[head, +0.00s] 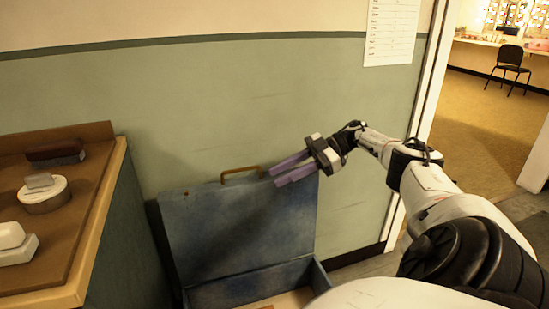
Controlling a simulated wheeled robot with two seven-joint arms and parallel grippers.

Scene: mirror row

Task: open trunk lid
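A blue trunk stands on the floor against the green wall, low in the middle of the head view. Its lid (235,225) is raised and stands roughly upright, with a tan handle (241,172) at its top edge. The open box (250,285) shows below, cut off by the picture's lower edge. My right gripper (283,174) is at the lid's upper right corner, its two purple fingers apart. The fingers overlap the lid's top edge in the picture; I cannot tell if they touch it. My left gripper is not in view.
A wooden-topped counter (88,240) stands at the left, with a brush (55,153), a round tin (44,195) and a white block (14,243) on it. A doorway at the right opens on a room with a black chair (509,62). A paper sheet (390,32) hangs on the wall.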

